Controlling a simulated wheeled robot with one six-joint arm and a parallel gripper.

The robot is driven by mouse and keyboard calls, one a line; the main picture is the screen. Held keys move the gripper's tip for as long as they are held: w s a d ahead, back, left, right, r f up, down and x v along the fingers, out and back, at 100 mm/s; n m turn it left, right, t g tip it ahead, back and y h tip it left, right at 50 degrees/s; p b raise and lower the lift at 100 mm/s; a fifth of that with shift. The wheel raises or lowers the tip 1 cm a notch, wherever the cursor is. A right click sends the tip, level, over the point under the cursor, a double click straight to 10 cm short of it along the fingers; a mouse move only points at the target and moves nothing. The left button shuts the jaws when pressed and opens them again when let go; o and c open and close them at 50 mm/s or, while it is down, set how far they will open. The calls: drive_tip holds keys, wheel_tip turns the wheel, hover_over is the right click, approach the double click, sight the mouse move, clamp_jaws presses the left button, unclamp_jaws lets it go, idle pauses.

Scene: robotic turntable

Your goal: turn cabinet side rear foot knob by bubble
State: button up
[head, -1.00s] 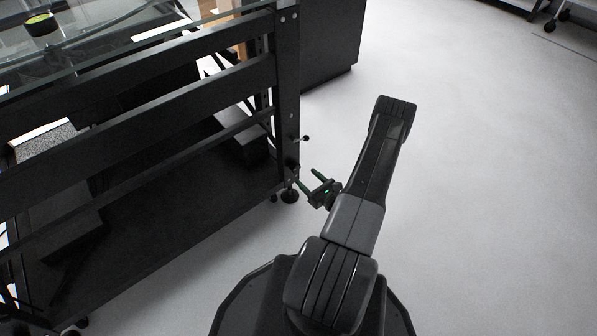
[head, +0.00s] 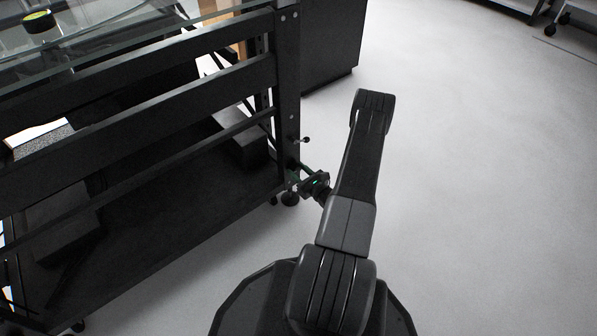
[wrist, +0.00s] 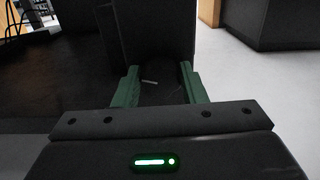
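The frame's black corner leg (head: 288,100) stands on a round foot (head: 290,198). A small lever-like knob (head: 306,139) sticks out of the leg above my gripper. In the earlier head view a dark knob shows lower on the leg; my gripper now covers that spot. My gripper (head: 298,173) is at the lower leg, its green fingers apart. In the wrist view my gripper (wrist: 160,78) is open, with a dark surface and a small pale mark between the fingers; contact cannot be told. A round yellow-green bubble level (head: 38,21) sits on the glass top at upper left.
The table frame has dark rails (head: 140,120) and a lower shelf (head: 180,195) left of my arm. A dark cabinet (head: 330,45) stands behind the leg. The pale floor (head: 480,180) to the right is clear.

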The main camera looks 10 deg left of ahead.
drive_tip(key=shift+m, duration=0.3)
drive_tip(key=m+b, duration=0.1)
drive_tip(key=m, duration=0.1)
drive_tip(key=shift+f+m, duration=0.1)
drive_tip(key=shift+m, duration=0.3)
drive_tip(key=m, duration=0.3)
drive_tip(key=shift+w+d+m, duration=0.1)
drive_tip(key=shift+m, duration=0.2)
drive_tip(key=m, duration=0.4)
drive_tip(key=shift+f+m, duration=0.1)
drive_tip(key=shift+m, duration=1.7)
drive_tip(key=o, duration=1)
drive_tip(key=shift+c, duration=0.2)
drive_tip(key=shift+d, duration=0.1)
